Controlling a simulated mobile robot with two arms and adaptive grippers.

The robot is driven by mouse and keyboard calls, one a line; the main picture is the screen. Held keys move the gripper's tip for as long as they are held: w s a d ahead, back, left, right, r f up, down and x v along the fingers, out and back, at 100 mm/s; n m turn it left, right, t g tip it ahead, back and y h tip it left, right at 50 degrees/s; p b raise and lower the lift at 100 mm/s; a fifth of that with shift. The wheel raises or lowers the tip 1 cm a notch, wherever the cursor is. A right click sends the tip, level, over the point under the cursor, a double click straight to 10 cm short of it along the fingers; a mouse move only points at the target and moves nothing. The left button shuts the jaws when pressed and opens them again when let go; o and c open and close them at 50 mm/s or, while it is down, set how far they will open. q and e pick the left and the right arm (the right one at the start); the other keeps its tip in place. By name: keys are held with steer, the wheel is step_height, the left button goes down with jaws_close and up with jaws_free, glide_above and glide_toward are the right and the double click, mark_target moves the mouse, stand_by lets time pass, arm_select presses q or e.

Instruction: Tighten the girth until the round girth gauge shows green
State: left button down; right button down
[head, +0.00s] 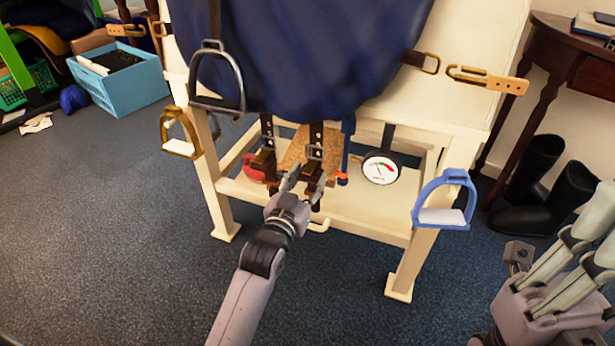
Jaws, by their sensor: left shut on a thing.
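The round girth gauge (381,169) is a white dial hanging on a dark strap below the blue saddle cover (315,50). Red and green marks show on its upper part; the needle is too small to read surely. Two dark girth straps with holes hang left of it, a left strap (267,130) and a right strap (316,138), each meeting a brown buckle piece below. My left gripper (304,181) is shut on the lower part of the right strap, its fingers partly hiding it. My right gripper (520,262) is at the lower right, away from the straps; its fingertips are unclear.
A cream stand (222,195) carries the cover. A black stirrup (217,78), brass stirrup (181,133) and blue stirrup (444,201) hang around it. Black boots (545,190) stand right by a wooden table (560,30). A blue crate (122,85) is at left. The front floor is clear.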

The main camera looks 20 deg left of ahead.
arm_select(q)
steer(key=shift+r, duration=0.2)
steer(key=c, duration=0.9)
jaws_free()
steer(key=s, duration=1.2)
steer(key=shift+a, duration=0.4)
